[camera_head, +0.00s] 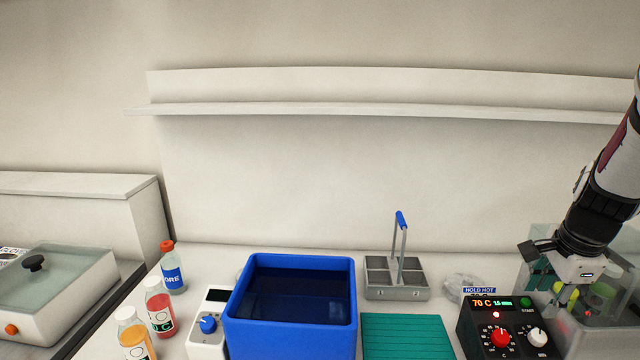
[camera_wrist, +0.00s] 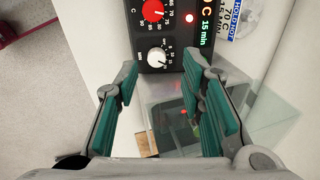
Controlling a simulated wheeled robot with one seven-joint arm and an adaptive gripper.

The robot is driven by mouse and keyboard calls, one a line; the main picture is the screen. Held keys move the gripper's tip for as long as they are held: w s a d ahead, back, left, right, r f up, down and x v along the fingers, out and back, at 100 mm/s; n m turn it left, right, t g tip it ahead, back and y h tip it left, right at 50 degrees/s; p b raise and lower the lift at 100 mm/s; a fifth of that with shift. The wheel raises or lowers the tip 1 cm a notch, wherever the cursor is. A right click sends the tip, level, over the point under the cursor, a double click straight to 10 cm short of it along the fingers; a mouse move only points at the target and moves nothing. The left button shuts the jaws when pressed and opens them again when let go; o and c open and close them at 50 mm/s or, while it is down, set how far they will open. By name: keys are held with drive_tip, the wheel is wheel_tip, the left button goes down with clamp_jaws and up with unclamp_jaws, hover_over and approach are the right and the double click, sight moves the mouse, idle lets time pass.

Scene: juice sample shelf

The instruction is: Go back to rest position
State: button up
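My gripper (camera_head: 562,292) is at the right of the head view, pointing down over a clear-walled bath (camera_head: 610,318) beside a black control box (camera_head: 503,327). In the wrist view its two green-padded fingers (camera_wrist: 164,110) stand wide apart with nothing between them. The control box shows there too (camera_wrist: 165,50), with a red knob and a white knob, beyond the fingertips. The clear bath lies below the fingers, and its contents are hard to make out.
A blue tub (camera_head: 290,335) stands at the middle front. A grey rack with a blue handle (camera_head: 372,280) and a teal mat (camera_head: 405,338) are right of it. Three bottles (camera_head: 158,308) stand at left. An empty shelf (camera_head: 380,108) runs along the wall.

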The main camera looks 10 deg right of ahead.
drive_tip(key=s+a+r+n+t+y, duration=0.1)
drive_tip(key=a+r+n, duration=0.2)
drive_tip(key=a+n, duration=0.3)
drive_tip(key=s+a+r+n, duration=0.2)
drive_tip(key=a+r+n, duration=0.1)
drive_tip(key=a, duration=0.6)
drive_tip(key=s+a+r+n+t+y, duration=0.1)
drive_tip(key=a+r+n, duration=0.35)
drive_tip(key=a, duration=0.25)
drive_tip(key=s+a+n, duration=0.6)
drive_tip(key=s+n, duration=0.1)
drive_tip(key=n, duration=0.1)
drive_tip(key=shift+a+r+t, duration=0.3)
drive_tip(key=shift+a+t, duration=0.1)
